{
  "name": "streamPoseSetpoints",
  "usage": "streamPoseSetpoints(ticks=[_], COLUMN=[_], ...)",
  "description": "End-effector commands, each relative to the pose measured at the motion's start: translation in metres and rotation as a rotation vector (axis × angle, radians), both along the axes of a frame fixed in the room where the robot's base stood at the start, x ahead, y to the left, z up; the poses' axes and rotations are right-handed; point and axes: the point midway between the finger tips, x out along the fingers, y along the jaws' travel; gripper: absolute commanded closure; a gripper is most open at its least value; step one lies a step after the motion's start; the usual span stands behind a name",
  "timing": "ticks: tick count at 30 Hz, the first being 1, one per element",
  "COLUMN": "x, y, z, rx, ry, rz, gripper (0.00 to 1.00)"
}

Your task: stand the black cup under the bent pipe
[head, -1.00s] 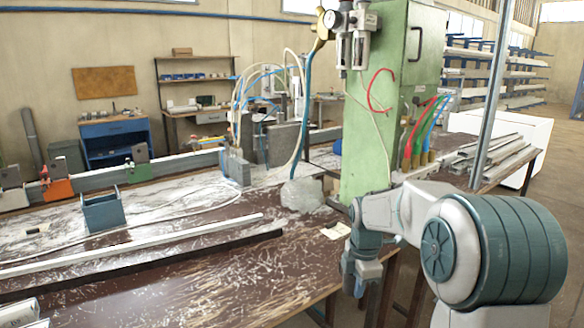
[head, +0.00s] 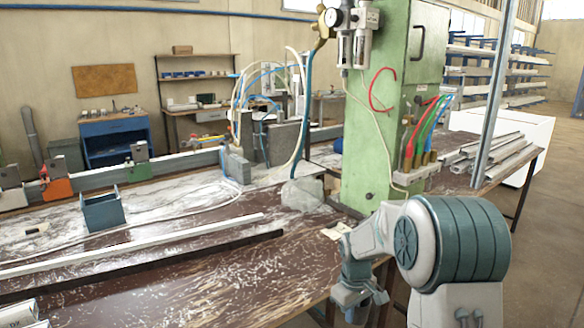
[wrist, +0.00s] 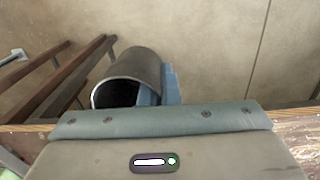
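The black cup (wrist: 138,72) shows in the wrist view as a dark cylinder, tilted in the picture, its open mouth toward the lower left. My gripper (wrist: 158,95) has one blue finger inside the mouth and the other outside on the right, with the cup wall between them, so it appears shut on the wall. In the head view my gripper (head: 352,298) hangs at the table's front edge; the cup cannot be made out there. A bent brass-coloured pipe (head: 322,32) shows at the top, left of the green cabinet; I cannot tell if it is the task's pipe.
The brown workbench (head: 220,280) carries a white profile bar (head: 150,244), a blue-grey block (head: 103,212) and a clear crumpled lump (head: 302,193). The green cabinet (head: 372,150) stands behind my arm. Metal profiles (head: 495,152) lie at the right. Wooden legs (wrist: 75,75) show beside the cup.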

Motion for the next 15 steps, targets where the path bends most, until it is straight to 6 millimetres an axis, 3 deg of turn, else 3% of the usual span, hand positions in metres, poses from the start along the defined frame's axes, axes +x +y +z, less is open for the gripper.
streamPoseSetpoints(ticks=[9,15], x=[-0.005,-0.007], y=[0.002,0.003], z=[-0.032,-0.042], rx=[-0.012,-0.015], ry=[-0.001,-0.004], rz=[-0.432,-0.569], gripper=[1.00,1.00])
